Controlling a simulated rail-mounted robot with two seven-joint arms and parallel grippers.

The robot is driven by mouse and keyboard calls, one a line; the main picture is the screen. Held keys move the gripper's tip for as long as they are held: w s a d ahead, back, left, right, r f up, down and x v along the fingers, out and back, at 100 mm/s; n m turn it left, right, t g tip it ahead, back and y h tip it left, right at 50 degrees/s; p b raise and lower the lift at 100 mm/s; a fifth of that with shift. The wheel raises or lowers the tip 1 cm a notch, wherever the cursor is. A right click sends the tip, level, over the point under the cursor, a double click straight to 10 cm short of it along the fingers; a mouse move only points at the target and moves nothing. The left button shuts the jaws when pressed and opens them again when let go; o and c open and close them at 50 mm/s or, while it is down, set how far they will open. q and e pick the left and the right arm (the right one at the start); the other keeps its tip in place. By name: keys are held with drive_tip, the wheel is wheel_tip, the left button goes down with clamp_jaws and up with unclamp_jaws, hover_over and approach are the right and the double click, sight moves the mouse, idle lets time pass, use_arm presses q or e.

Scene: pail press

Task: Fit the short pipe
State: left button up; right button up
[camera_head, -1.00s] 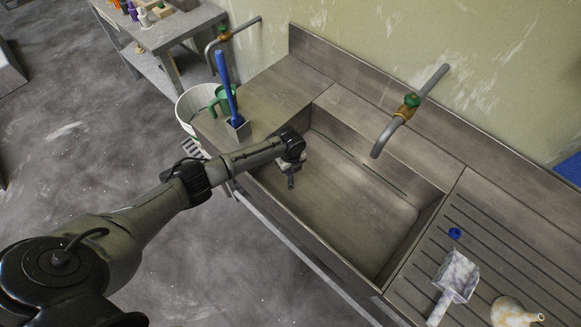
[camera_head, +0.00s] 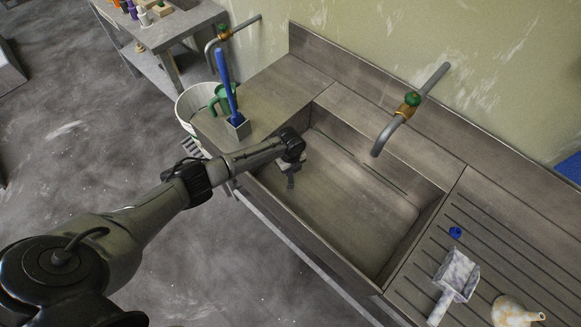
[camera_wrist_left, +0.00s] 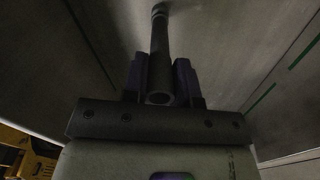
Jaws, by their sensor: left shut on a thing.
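My left gripper (camera_head: 291,172) reaches into the near-left part of the metal sink basin (camera_head: 350,205), pointing down. In the left wrist view, its two fingers (camera_wrist_left: 160,80) are shut on a short grey pipe (camera_wrist_left: 159,45). The pipe's hollow near end faces the camera, and its other end points away toward a grey surface. I cannot tell whether that far end touches anything. In the head view, the pipe is too small and dark to make out clearly. My right gripper is not in view.
A curved tap with a green knob (camera_head: 411,100) overhangs the basin. A scoop (camera_head: 457,275) and blue ring (camera_head: 455,232) lie on the drainboard.

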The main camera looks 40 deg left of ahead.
use_arm(q)
drive_tip(key=shift+f+b, duration=0.45)
drive_tip(key=shift+f, duration=0.2)
drive_tip(key=shift+f, duration=0.15)
drive_tip(key=o, duration=1)
wheel_tip(320, 180, up, 12)
drive_tip(key=shift+r+p, duration=0.1)
drive_tip(key=shift+p, duration=1.15)
drive_tip(key=shift+r, duration=0.8)
